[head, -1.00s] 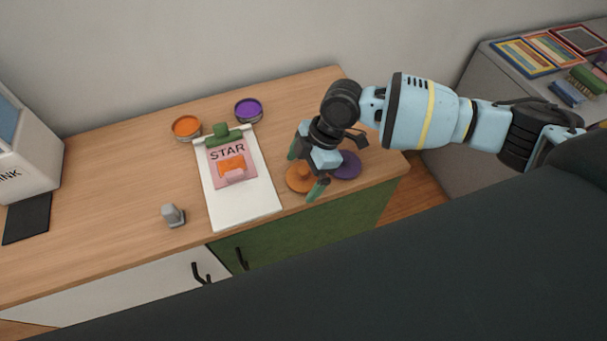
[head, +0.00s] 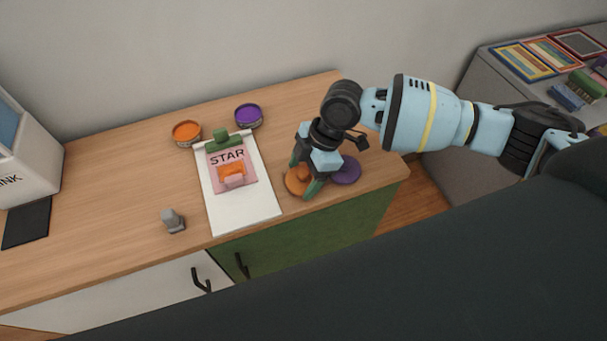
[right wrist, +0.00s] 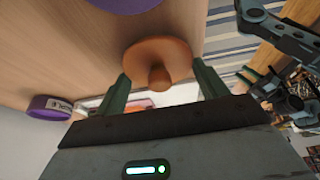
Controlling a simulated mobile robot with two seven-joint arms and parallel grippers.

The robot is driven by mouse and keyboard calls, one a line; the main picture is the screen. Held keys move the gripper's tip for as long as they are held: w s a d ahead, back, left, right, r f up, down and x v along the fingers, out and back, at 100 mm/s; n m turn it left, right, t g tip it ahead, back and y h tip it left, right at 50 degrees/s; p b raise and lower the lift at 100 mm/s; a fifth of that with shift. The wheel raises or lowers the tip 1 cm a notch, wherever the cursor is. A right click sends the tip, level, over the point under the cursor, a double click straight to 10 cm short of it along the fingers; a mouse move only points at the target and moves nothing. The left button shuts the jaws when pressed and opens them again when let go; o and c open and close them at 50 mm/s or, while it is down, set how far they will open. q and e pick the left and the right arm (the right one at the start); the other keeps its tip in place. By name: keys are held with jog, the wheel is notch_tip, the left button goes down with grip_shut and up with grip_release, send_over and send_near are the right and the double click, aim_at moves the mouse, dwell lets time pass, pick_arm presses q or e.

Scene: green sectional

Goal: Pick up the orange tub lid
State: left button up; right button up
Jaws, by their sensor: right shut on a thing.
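The orange tub lid (head: 294,186) is a flat disc with a round knob, at the right front of the wooden counter. My right gripper (head: 303,176) points down over it and is shut on it. In the right wrist view the orange lid (right wrist: 158,55) lies between the two green fingers (right wrist: 160,77), its knob toward the camera. The lid appears to be at counter level; I cannot tell whether it touches.
A purple lid (head: 347,170) lies just right of the orange lid. A white clipboard (head: 243,207) with a STAR card is to the left. An orange tub (head: 186,131) and a purple tub (head: 248,115) stand behind it. A grey object (head: 172,220) stands on the left.

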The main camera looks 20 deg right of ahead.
notch_tip(320, 180, up, 3)
jog(key=shift+f, duration=0.2)
jog(key=s+r, duration=0.1)
jog(key=s, duration=1.5)
jog(key=shift+d+r+p, duration=0.2)
jog(key=shift+p, duration=0.2)
